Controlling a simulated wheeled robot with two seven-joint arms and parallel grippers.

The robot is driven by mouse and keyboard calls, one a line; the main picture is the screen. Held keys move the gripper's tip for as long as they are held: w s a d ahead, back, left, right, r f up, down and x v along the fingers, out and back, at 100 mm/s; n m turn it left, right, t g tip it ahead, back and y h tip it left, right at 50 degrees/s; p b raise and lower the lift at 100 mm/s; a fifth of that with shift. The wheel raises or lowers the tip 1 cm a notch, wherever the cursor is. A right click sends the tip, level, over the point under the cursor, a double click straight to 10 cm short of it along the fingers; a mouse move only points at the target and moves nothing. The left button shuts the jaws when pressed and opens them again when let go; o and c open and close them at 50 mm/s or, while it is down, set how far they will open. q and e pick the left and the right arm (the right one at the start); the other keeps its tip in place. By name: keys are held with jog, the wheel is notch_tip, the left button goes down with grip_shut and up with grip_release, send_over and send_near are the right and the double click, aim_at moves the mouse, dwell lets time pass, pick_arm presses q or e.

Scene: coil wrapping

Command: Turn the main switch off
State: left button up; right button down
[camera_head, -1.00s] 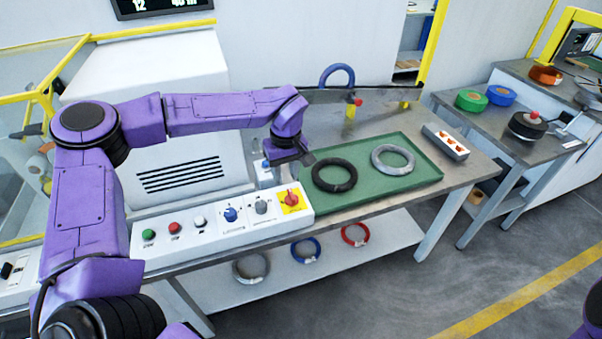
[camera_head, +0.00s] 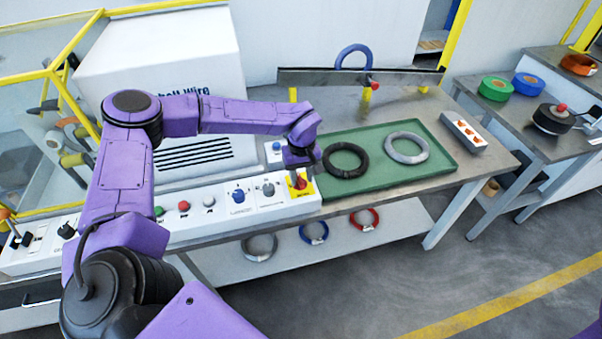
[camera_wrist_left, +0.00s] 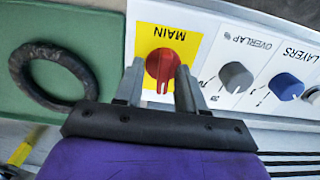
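The main switch is a red rotary knob (camera_wrist_left: 162,66) on a yellow plate marked MAIN (camera_wrist_left: 190,42). In the head view the knob (camera_head: 299,183) sits at the right end of the white control panel (camera_head: 215,222). My left gripper (camera_wrist_left: 160,82) is open, with one finger on each side of the knob. I cannot tell whether the fingers touch it. In the head view this gripper (camera_head: 301,172) points down over the yellow plate and partly hides it. My right gripper is not in view.
A grey overlap knob (camera_wrist_left: 236,77) and a blue layers knob (camera_wrist_left: 286,86) sit beside the main switch. A green tray (camera_head: 375,183) with a black coil (camera_head: 346,174) and a grey coil (camera_head: 407,161) lies right of the panel. More coils lie on the shelf below.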

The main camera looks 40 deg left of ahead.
pick_arm(q)
jog(key=shift+w+a+f, duration=0.1)
jog(key=shift+w+a, duration=0.05)
jog(key=shift+w, duration=0.05)
jog(key=c, duration=0.3)
jog(key=shift+s+a, duration=0.15)
grip_shut()
jog(key=shift+s, duration=0.1)
jog(key=shift+r, duration=0.2)
